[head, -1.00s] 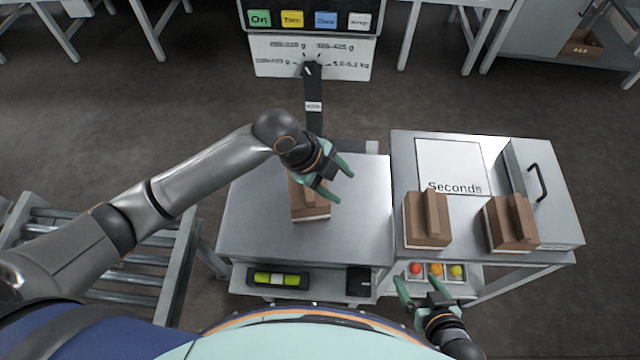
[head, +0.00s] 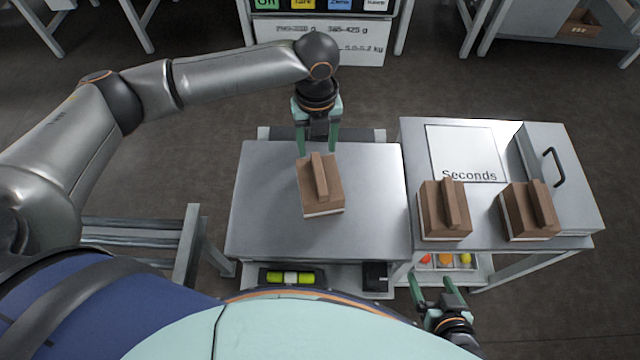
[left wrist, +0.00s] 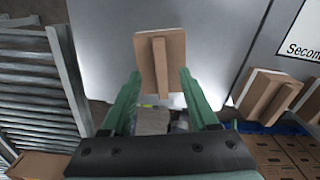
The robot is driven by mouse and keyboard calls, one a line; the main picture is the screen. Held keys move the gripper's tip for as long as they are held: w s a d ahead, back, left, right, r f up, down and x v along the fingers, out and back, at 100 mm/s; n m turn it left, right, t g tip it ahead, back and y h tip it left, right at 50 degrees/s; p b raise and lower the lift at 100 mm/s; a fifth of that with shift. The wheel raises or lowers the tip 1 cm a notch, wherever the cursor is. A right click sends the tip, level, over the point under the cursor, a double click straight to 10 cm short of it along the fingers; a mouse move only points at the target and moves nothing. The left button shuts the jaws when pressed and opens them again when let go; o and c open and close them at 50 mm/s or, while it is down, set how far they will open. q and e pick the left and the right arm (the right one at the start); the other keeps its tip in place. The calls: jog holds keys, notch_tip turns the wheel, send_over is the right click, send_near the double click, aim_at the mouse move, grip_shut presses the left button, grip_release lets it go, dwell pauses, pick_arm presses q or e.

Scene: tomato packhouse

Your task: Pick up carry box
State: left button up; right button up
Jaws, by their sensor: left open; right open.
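A brown carry box (head: 322,200) with a raised handle bar along its top and a white base sits on the steel scale table (head: 255,215). My left gripper (head: 317,152) is open just above and behind the box's far end in the head view. In the left wrist view the same box (left wrist: 147,62) lies beyond and between the open fingertips, and I see no grip on it. My right gripper (head: 436,283) is open and empty, low in front of the right-hand table. Two similar boxes stand on that table, one on its left (head: 430,222) and one on its right (head: 515,222).
A panel marked Seconds (head: 465,140) and a black-handled lid (head: 545,165) lie behind the two boxes. A roller conveyor (head: 130,235) is at the left. Coloured tomatoes in a tray (head: 446,270) sit below the right table. The scale table is clear around its box.

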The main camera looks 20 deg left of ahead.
aim_at(318, 167)
pick_arm(q)
jog(key=f, duration=0.6)
jog(key=shift+s+d+f, duration=0.15)
jog(key=shift+s+f, duration=0.1)
jog(key=shift+f, duration=0.05)
grip_shut()
jog(key=shift+r, duration=0.1)
dwell(0.3)
